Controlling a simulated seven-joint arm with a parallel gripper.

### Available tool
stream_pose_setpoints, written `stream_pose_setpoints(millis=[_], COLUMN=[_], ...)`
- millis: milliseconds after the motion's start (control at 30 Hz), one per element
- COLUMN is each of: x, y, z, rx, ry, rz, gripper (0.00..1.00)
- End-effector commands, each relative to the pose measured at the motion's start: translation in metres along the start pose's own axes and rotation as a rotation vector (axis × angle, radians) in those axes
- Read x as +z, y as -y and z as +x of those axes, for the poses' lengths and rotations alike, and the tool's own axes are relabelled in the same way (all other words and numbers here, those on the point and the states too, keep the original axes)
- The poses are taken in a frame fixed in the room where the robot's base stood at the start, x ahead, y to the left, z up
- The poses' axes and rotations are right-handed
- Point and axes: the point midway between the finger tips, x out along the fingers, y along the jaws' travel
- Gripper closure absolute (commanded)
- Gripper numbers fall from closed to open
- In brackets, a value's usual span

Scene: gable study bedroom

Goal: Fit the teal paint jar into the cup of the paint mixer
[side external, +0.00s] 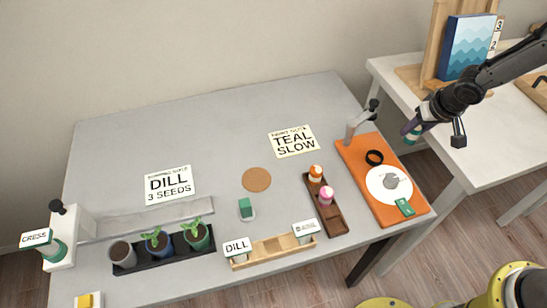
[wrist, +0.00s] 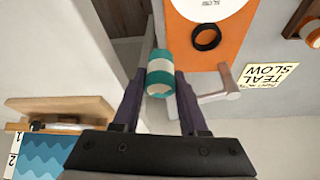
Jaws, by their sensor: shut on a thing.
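The teal paint jar (wrist: 160,72), with a white band, is between my gripper's fingers (wrist: 158,85) in the wrist view. My gripper (side external: 414,130) is shut on it and holds it in the air, right of the orange board in the side view, where the jar (side external: 411,136) is small and partly hidden. The paint mixer (side external: 350,152) has an orange base, a grey bracket and a white dial with a pointer. A black ring, seemingly its cup (side external: 374,157), lies between bracket and dial; it looks empty. The ring also shows in the wrist view (wrist: 206,37).
The grey bracket (side external: 357,122) rises at the mixer's far end. A brown rack (side external: 328,217) with orange and pink jars stands left of the mixer. A "TEAL SLOW" card (side external: 294,141) lies behind. A white table (side external: 500,140) with a wave picture (side external: 468,47) stands at right.

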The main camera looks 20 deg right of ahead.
Motion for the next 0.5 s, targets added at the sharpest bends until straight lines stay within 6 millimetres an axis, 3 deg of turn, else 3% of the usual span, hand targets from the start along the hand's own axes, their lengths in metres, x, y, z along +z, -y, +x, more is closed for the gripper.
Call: stream_pose_setpoints(millis=[167, 333, 500], x=[-0.019, -0.023, -0.007], y=[0.037, 0.108, 0.187], z=[-0.007, -0.018, -0.034], rx=[0.02, 0.035, 0.031], ry=[-0.005, -0.003, -0.002], rz=[0.053, 0.089, 0.079], gripper=[1.0, 1.0, 1.0])
